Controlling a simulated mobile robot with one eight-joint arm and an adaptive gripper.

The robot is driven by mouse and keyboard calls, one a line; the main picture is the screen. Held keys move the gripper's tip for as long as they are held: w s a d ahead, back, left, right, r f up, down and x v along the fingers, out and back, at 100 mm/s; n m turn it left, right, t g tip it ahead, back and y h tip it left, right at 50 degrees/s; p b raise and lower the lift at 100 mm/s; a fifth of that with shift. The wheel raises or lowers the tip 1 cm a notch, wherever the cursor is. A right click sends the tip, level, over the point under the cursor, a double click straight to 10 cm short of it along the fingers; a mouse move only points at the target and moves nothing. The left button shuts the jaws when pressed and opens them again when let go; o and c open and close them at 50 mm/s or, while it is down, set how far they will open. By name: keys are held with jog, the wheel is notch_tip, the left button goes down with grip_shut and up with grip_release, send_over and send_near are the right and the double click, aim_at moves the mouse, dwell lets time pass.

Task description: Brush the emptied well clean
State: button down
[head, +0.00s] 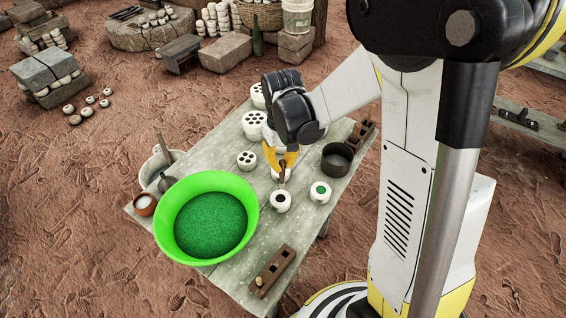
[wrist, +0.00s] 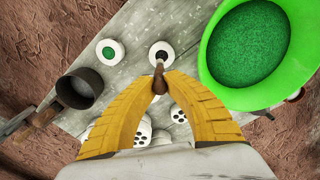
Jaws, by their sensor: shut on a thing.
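My gripper (head: 283,163) is shut on the handle of a thin brush (wrist: 158,78). Its yellow fingers also show in the wrist view. The brush points down at a small round white mould (head: 281,203), which shows in the wrist view (wrist: 152,55) with a dark well. The brush tip is at or in that well; I cannot tell whether it touches the inside. A similar white mould (head: 320,197) beside it has its well filled with green grains; it also shows in the wrist view (wrist: 102,47).
A big bright green bowl (head: 170,215) of green grains stands left on the grey table (head: 225,275). A dark pan (head: 336,160) stands right of the moulds. Several white multi-hole moulds (head: 247,160) stand behind. A wooden block (head: 273,271) lies near the front edge.

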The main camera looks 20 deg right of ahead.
aim_at(282, 182)
jog(key=shift+s+f+b, duration=0.1)
jog(key=shift+f+b, duration=3.2)
jog(key=shift+f, duration=1.1)
